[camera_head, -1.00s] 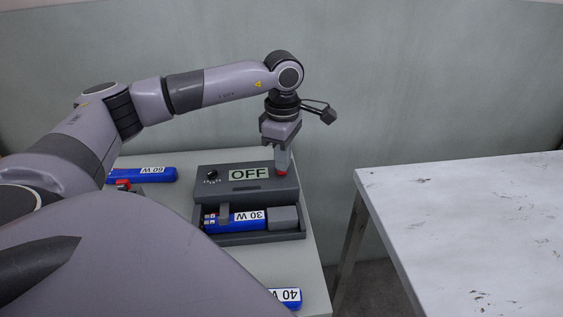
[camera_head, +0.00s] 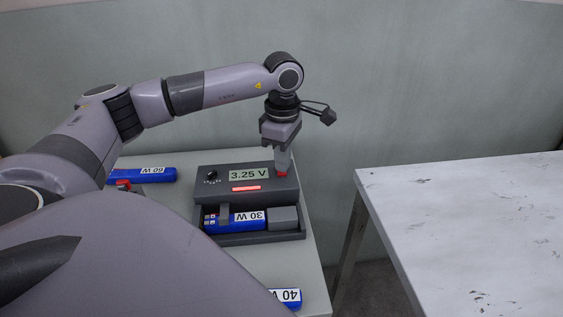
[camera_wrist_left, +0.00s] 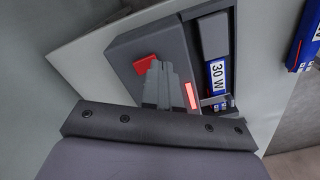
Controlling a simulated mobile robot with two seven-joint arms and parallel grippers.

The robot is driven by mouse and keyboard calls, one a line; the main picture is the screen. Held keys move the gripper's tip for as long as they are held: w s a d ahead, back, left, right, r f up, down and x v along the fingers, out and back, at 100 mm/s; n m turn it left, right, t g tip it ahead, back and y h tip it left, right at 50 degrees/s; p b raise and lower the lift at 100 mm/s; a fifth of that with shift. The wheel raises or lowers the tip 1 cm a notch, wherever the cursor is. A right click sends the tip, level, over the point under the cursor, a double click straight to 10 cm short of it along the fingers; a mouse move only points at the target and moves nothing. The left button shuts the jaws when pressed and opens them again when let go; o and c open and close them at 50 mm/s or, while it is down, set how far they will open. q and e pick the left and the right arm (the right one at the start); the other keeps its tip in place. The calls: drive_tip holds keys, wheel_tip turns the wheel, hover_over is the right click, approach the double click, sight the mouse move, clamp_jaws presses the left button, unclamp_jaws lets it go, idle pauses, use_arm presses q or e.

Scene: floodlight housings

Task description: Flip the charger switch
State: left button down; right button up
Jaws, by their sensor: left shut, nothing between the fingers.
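The dark grey charger (camera_head: 222,196) stands on the light table, its display (camera_head: 249,174) reading 3.25 V and a red bar (camera_head: 246,188) lit below it. A blue 30 W battery (camera_head: 236,221) lies in its front bay. The red switch (camera_head: 282,174) is at the charger's right end; it also shows in the left wrist view (camera_wrist_left: 146,64). My left gripper (camera_head: 283,168) is shut and empty, pointing down with its tips at the switch, partly covering it in the head view. In the wrist view the fingertips (camera_wrist_left: 157,66) are right beside the switch; contact is hard to tell.
A blue 60 W battery (camera_head: 156,175) lies left of the charger, with a red part (camera_head: 123,185) near it. A blue 40 W battery (camera_head: 288,297) lies at the front edge, partly hidden. A white table (camera_head: 470,225) stands right, across a gap.

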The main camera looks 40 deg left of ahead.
sight(282, 178)
use_arm(q)
wheel_tip(282, 178, up, 5)
drive_tip(key=p, duration=0.3)
drive_tip(key=shift+r, duration=0.2)
idle(0.4)
